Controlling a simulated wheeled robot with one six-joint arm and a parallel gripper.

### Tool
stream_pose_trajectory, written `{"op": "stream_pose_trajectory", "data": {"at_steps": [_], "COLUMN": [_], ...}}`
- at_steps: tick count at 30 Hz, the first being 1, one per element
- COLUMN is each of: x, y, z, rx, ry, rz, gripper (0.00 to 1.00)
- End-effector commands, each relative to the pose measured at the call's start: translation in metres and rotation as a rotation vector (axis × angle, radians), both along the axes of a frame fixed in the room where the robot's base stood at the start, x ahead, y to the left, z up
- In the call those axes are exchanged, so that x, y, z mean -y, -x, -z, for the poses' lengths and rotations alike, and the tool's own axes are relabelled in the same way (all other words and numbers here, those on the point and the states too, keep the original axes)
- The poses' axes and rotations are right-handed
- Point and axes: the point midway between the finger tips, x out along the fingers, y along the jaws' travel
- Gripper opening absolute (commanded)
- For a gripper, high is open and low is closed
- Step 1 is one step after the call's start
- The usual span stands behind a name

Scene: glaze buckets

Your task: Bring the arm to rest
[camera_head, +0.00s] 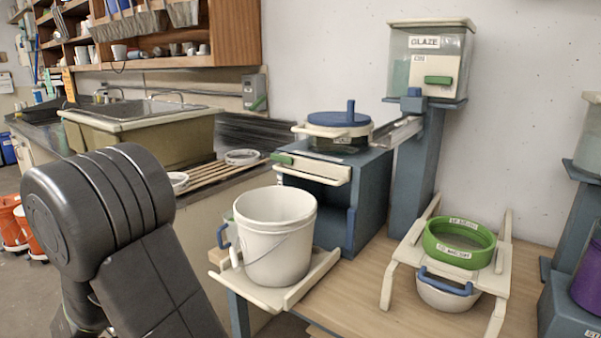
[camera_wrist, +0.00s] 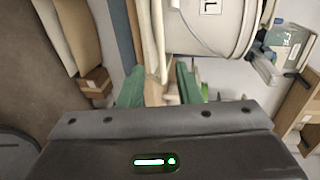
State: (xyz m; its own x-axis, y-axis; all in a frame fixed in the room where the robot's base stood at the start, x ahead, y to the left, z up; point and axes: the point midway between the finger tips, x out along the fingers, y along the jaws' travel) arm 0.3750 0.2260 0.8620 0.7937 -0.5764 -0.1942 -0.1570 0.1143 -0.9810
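My gripper (camera_wrist: 159,82) shows in the wrist view as two green fingers with a clear gap between them. It looks open, with nothing visibly clamped. Cream rails lie beyond the gap, and a white bucket (camera_wrist: 218,22) with a label is just up and to the right of the fingers. In the head view my dark arm fills the lower left, and the gripper itself is not clearly visible. There the white bucket (camera_head: 276,236) stands upright on a cream stand (camera_head: 311,281), to the right of the arm.
A blue-grey cabinet (camera_head: 372,189) bears a blue-lidded pot (camera_head: 338,133). A glaze dispenser (camera_head: 430,59) stands behind it on a column. A green ring (camera_head: 459,243) rests on a cream rack (camera_head: 407,249) at the right. A sink (camera_head: 140,132) and counter are at the left.

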Motion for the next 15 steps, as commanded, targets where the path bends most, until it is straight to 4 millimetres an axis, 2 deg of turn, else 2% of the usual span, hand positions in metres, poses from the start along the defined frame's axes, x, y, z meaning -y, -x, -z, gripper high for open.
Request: {"op": "stream_pose_trajectory", "data": {"at_steps": [1,15], "x": [-0.005,0.044], "y": [0.006,-0.058], "z": [-0.002,0.015], "rx": [-0.001,-0.001], "ry": [-0.002,0.000], "rz": [-0.004,0.005], "gripper": [0.30,0.30]}}
